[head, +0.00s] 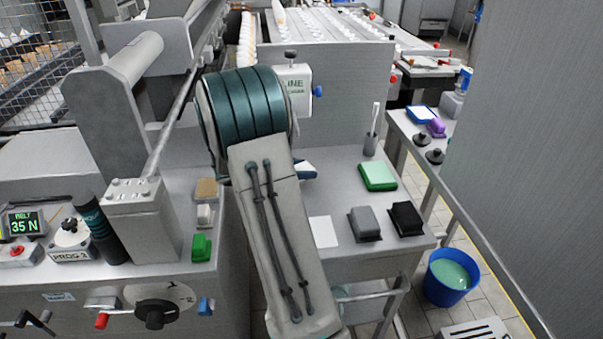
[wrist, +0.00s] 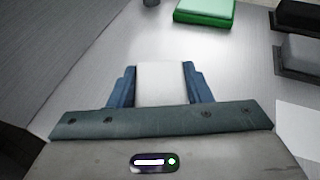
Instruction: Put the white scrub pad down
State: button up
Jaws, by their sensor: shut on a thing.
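The white scrub pad (wrist: 161,84) is between the two blue fingers of my gripper (wrist: 160,88) in the wrist view. My gripper is shut on it, with a finger against each side. In the head view my arm hides most of the gripper; a bit of the white pad (head: 304,166) and a blue fingertip (head: 309,177) show past its right side. They are over the grey metal side table (head: 345,165). I cannot tell whether the pad touches the table top.
A grey block (head: 364,224), a black block (head: 406,219) and a white sheet (head: 323,232) are nearer the front. A grey cup (head: 370,145) stands behind. The table between gripper and green pad is bare.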

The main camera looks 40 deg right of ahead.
jog(key=shift+w+d+f, duration=0.1)
jog(key=shift+w+f, duration=0.1)
jog(key=shift+f, duration=0.5)
jog(key=shift+f, duration=0.1)
jog(key=o, duration=1)
